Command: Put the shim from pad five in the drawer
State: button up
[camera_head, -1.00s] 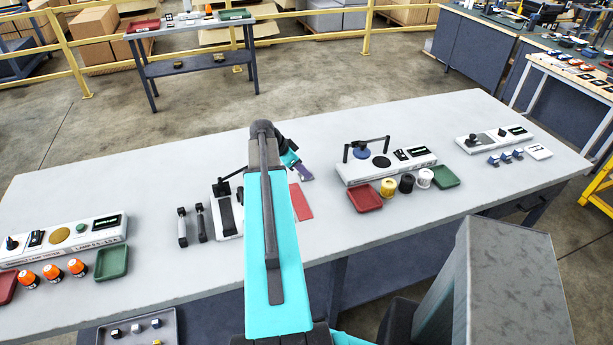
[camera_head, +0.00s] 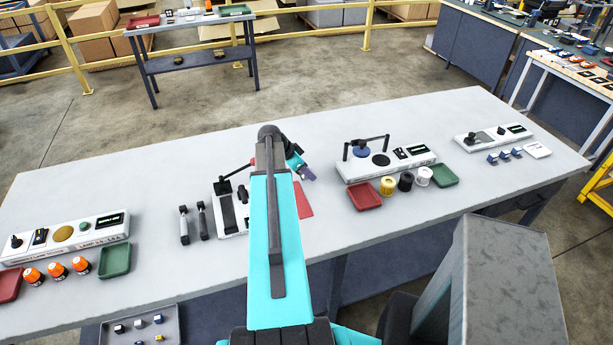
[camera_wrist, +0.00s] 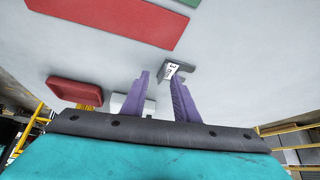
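My gripper (camera_wrist: 161,76) has two purple fingers, spread apart with nothing between the tips; in the head view its purple end (camera_head: 307,174) shows above the bench, right of my arm. A small dark grey piece with a white label (camera_wrist: 178,68) lies just beyond the fingertips in the wrist view; I cannot read the label clearly or tell whether this is the shim or a pad. A red flat pad (camera_wrist: 120,20) lies farther off, with a green edge beside it; the red pad also shows in the head view (camera_head: 303,200). A grey open drawer-like tray (camera_head: 174,316) holding several small blocks is below the bench's front edge.
On the bench (camera_head: 380,228), a white station (camera_head: 370,170) stands right of my gripper, with a red tray (camera_head: 364,196), several round parts and a green tray (camera_head: 444,176). Another station (camera_head: 85,236) is at left. Free bench top lies in front of the red pad.

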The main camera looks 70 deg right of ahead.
grip_shut()
jog(key=shift+r, duration=0.2)
jog(key=shift+r+b, duration=1.2)
jog(key=shift+r, duration=0.25)
jog(key=a+b, duration=0.1)
jog(key=a, duration=0.2)
jog(key=a+b, duration=0.1)
jog(key=a, duration=0.3)
jog(key=a+r+b, duration=0.1)
jog(key=a+b, duration=0.1)
jog(key=a, duration=0.2)
jog(key=shift+s, duration=0.3)
jog(key=shift+a+b, duration=1.2)
jog(key=shift+a, duration=0.05)
jog(key=shift+w+d+b, duration=0.1)
jog(key=shift+d+b, duration=0.05)
jog(key=shift+b, duration=1)
jog(key=b, duration=0.5)
jog(key=shift+w+a+b, duration=0.1)
jog(key=shift+a+b, duration=0.1)
jog(key=shift+b, duration=0.15)
jog(key=a+b, duration=0.1)
jog(key=b, duration=0.5)
jog(key=shift+a+r+b, duration=0.1)
jog(key=shift+a+b, duration=0.05)
jog(key=shift+b, duration=0.15)
